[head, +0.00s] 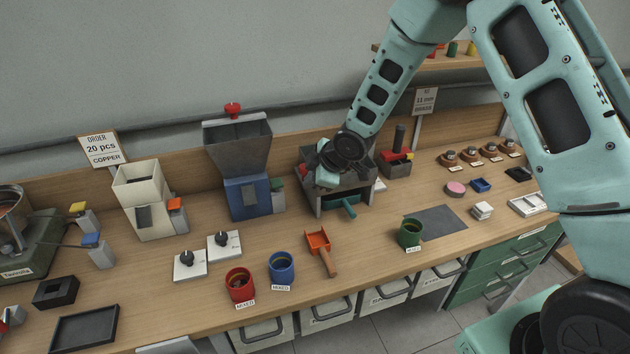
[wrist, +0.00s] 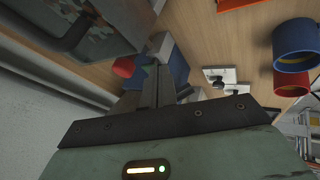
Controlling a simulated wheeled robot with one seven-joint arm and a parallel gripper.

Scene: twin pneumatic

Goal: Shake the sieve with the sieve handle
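The sieve unit (head: 358,199) is a grey box on legs with a teal tray under it, standing at the back of the bench. My gripper (head: 314,172) is at its upper left side and hides part of it. A small red part (head: 302,169), perhaps the sieve handle, shows beside my gripper. In the wrist view the fingers of my gripper (wrist: 155,80) look close together, with a red rounded part (wrist: 123,67) just left of them. The grey sieve box (wrist: 85,35) fills the upper left there. I cannot tell whether the fingers hold anything.
A blue hopper machine (head: 245,196) with a red knob stands left of the sieve unit.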

